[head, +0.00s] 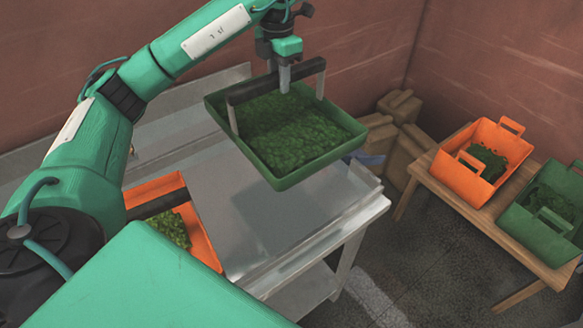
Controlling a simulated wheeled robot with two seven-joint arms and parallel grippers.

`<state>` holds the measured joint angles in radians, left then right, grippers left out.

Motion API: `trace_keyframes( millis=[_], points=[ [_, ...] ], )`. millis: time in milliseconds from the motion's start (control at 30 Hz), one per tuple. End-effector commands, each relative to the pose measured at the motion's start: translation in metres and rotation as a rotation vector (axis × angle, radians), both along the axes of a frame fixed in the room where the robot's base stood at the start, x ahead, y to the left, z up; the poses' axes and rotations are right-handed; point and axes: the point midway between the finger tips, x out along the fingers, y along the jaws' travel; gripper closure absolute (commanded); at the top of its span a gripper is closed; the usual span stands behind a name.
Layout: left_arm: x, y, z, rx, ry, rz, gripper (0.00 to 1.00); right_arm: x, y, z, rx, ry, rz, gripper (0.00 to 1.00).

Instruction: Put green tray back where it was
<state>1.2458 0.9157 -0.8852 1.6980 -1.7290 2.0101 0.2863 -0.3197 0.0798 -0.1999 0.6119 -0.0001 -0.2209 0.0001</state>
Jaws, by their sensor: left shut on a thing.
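The green tray (270,175), filled with green granular stuff, hangs in the air above the metal table. A dark bar handle (250,90) on grey posts spans it. My left gripper (284,80) comes down from the top and is shut on this handle. The tray looks slightly tilted in the view, and its shadow falls on the table top below. My right gripper is not in view.
The metal table (250,225) has bare room under the tray. An orange tray (205,240) with green stuff sits at its left, partly hidden by my arm. A wooden bench (440,185) at right bears an orange bin (475,190) and a green bin (515,225). Boxes (400,150) stand in the corner.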

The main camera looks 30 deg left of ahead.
Motion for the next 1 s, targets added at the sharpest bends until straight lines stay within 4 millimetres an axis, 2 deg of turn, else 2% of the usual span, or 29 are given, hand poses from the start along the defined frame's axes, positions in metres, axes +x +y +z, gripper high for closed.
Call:
trace_keyframes(
  millis=[133, 333, 433, 567, 800, 1000],
  points=[
    [0.0, 0.0, -0.018, -0.002, 0.003, -0.001, 1.0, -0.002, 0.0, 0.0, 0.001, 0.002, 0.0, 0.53],
    [0.0, 0.0, -0.046, -0.003, 0.003, -0.001, 1.0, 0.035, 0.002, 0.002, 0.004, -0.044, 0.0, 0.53],
    [-0.001, 0.0, -0.06, -0.003, 0.003, -0.002, 1.0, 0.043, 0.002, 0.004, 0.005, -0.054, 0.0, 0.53],
    [-0.001, 0.0, -0.082, -0.003, 0.004, 0.0, 1.0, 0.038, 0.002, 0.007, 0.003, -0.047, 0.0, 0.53],
    [0.0, 0.0, -0.129, 0.0, 0.004, 0.001, 1.0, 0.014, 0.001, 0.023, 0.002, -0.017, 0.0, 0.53],
    [0.001, 0.0, -0.154, -0.002, 0.001, 0.0, 1.0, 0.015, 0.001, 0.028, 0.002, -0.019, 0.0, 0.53]
  ],
)
